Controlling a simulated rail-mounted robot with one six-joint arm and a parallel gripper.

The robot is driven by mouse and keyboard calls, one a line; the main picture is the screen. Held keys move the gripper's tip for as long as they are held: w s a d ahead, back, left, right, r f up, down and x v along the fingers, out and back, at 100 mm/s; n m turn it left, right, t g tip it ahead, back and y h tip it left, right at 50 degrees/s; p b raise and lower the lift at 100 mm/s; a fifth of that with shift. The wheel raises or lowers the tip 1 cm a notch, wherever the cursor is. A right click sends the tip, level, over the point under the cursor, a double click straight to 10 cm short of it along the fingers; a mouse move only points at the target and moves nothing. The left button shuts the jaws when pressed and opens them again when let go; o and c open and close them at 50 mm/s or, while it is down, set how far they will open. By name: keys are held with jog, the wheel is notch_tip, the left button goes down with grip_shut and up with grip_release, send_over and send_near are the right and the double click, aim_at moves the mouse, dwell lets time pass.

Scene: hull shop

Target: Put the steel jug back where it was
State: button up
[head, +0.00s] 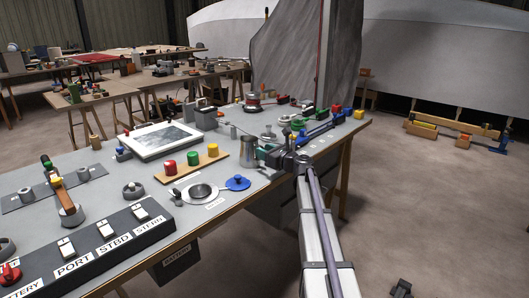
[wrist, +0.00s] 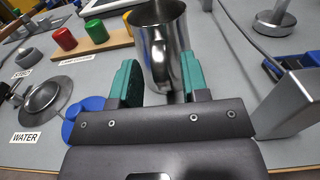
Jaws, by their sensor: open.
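The steel jug (head: 249,156) stands upright on the grey bench top, near its front right part. In the wrist view the jug (wrist: 163,42) is straight ahead, with its handle facing my gripper. My gripper (head: 265,155) is at the jug's right side in the head view. Its teal fingers (wrist: 158,78) are open, one on each side of the handle side of the jug. I cannot tell whether either finger touches it. The jug's base is partly hidden in the wrist view.
A steel bowl (head: 199,192) and a blue lid (head: 237,183) lie left of the jug, by a WATER label (wrist: 26,138). A wooden strip with red, green and yellow knobs (head: 192,160) is farther left. Coloured clamps and a blue-handled tool (head: 318,130) crowd the right.

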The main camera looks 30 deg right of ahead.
jog(key=v, duration=1.1)
jog(key=shift+s, duration=0.3)
jog(key=shift+d, duration=0.1)
